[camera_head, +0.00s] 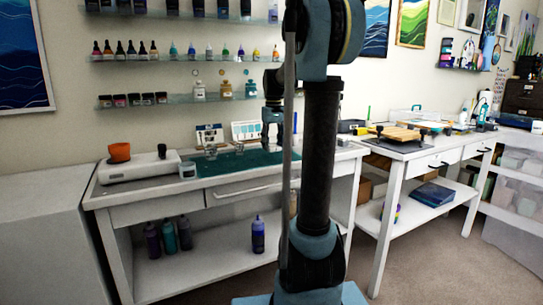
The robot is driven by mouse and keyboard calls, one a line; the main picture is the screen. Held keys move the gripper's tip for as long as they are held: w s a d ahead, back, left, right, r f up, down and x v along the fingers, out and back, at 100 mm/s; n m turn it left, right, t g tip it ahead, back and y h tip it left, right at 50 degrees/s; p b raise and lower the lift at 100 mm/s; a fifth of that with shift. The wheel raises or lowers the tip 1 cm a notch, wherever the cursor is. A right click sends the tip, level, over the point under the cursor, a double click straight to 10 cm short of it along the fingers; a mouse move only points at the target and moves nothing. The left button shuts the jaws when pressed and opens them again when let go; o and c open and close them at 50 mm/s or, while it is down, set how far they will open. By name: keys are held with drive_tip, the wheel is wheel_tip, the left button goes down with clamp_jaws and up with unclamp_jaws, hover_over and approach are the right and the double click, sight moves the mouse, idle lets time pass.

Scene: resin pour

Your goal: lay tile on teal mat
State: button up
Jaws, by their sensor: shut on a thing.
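The teal mat (240,163) lies flat on the white workbench at centre left, partly hidden on its right by my arm. I cannot pick out the tile for certain. Whether the held thing touches the mat cannot be told.
Small clear cups (211,151) stand at the mat's back edge, near propped colour cards (247,130). A jar (187,170) and a white hotplate-like device (137,168) with an orange cup (119,152) stand left. Bottle shelves (180,61) line the wall behind.

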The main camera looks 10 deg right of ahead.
sight(273, 147)
drive_tip(key=shift+f, duration=2)
drive_tip(key=o, duration=1.1)
drive_tip(key=shift+f, duration=0.1)
drive_tip(key=shift+c, duration=0.2)
wheel_tip(273, 147, up, 12)
drive_tip(key=shift+r, duration=0.1)
drive_tip(key=s+f+m+t, duration=0.1)
drive_tip(key=s+f, duration=1.3)
drive_tip(key=s, duration=0.3)
drive_tip(key=s+f+m+t, duration=0.1)
drive_tip(key=s+f+m, duration=0.1)
drive_tip(key=s+f, duration=1.2)
drive_tip(key=s, duration=0.3)
drive_tip(key=shift+a, duration=0.15)
